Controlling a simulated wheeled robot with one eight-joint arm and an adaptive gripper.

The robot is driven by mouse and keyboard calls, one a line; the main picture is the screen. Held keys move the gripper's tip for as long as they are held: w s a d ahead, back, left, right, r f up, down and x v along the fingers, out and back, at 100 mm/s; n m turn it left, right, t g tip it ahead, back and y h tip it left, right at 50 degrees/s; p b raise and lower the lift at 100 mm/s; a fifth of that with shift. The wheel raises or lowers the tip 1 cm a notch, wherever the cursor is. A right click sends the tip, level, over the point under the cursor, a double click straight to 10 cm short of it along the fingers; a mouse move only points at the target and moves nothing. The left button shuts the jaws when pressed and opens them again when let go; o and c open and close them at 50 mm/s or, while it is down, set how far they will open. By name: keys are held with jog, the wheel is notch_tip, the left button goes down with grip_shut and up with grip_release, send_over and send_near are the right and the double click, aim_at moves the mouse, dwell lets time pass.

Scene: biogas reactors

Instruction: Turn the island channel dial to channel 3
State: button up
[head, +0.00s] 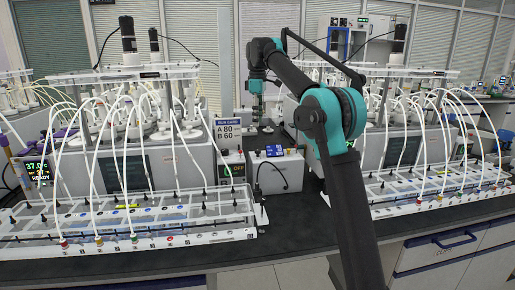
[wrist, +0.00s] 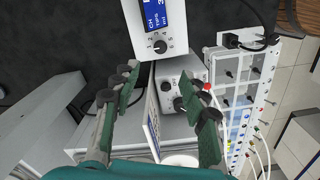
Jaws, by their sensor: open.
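The channel dial (wrist: 160,47) is a small dark knob on the white front of a box with a blue screen (wrist: 154,16), at the top of the wrist view. Numbers stand around it; I cannot read its setting. In the head view the blue screen (head: 275,151) shows on the island between the two reactor racks; the dial is too small to make out there. My gripper (wrist: 168,84) is open and empty, its fingers pointing toward the box. The dial lies beyond the fingertips and apart from them. In the head view my gripper (head: 256,104) hangs above and behind the screen.
A grey box with knobs (wrist: 180,90) lies between my fingers in the wrist view. Tube racks stand left (head: 125,215) and right (head: 440,190) with many white tubes. A sign (head: 229,131) reads A 80, B 60. Dark bench top (head: 300,225) is clear in front.

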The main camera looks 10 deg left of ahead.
aim_at(258, 153)
notch_tip(258, 153, down, 13)
jog(key=shift+r, duration=0.2)
jog(key=shift+c, duration=0.6)
grip_shut()
